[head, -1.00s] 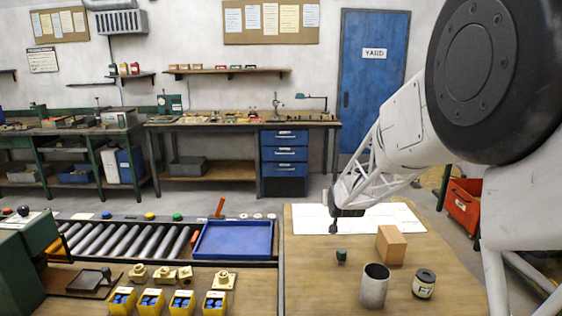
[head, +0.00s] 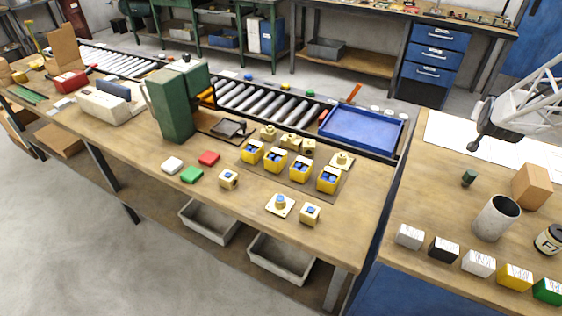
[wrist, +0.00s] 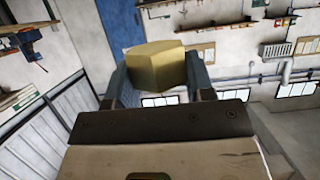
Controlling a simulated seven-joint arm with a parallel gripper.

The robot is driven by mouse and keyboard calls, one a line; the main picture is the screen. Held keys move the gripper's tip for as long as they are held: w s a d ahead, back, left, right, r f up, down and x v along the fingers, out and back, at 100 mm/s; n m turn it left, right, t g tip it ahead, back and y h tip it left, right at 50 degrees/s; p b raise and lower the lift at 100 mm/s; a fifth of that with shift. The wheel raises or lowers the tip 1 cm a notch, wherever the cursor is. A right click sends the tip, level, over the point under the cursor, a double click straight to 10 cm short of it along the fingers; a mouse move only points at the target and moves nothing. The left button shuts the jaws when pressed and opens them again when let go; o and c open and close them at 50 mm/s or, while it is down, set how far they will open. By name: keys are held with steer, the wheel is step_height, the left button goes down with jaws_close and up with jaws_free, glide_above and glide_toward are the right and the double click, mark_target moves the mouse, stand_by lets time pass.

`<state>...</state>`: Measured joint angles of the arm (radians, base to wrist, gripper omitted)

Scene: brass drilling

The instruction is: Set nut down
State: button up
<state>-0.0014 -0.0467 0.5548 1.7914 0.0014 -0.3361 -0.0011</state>
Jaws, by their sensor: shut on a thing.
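A brass-coloured, faceted nut (wrist: 157,66) is held between the two fingers in the wrist view. My gripper (head: 474,146) is shut on it and shows at the right of the head view, above the wooden bench near the white sheet (head: 450,134). The nut cannot be made out in the head view. A small dark green piece (head: 469,178) stands on the bench below my gripper.
The left bench holds yellow bins (head: 276,160) and brass parts. A blue tray (head: 360,130) lies behind.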

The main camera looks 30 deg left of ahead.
steer(key=s+a+f+n+y, duration=0.1)
steer(key=s+a+f, duration=0.1)
steer(key=a, duration=0.7)
steer(key=s+a+f+n+y, duration=0.1)
steer(key=s+a+f, duration=0.1)
steer(key=a, duration=0.7)
steer(key=n+g+y, duration=0.2)
steer(key=n+y, duration=0.2)
steer(key=y, duration=0.1)
glide_above(253, 196)
step_height(253, 196, down, 12)
steer(key=shift+r, duration=0.25)
steer(key=shift+s+f, duration=0.1)
steer(key=shift+f, duration=2.4)
steer(key=shift+f, duration=0.1)
steer(key=shift+f, duration=2.2)
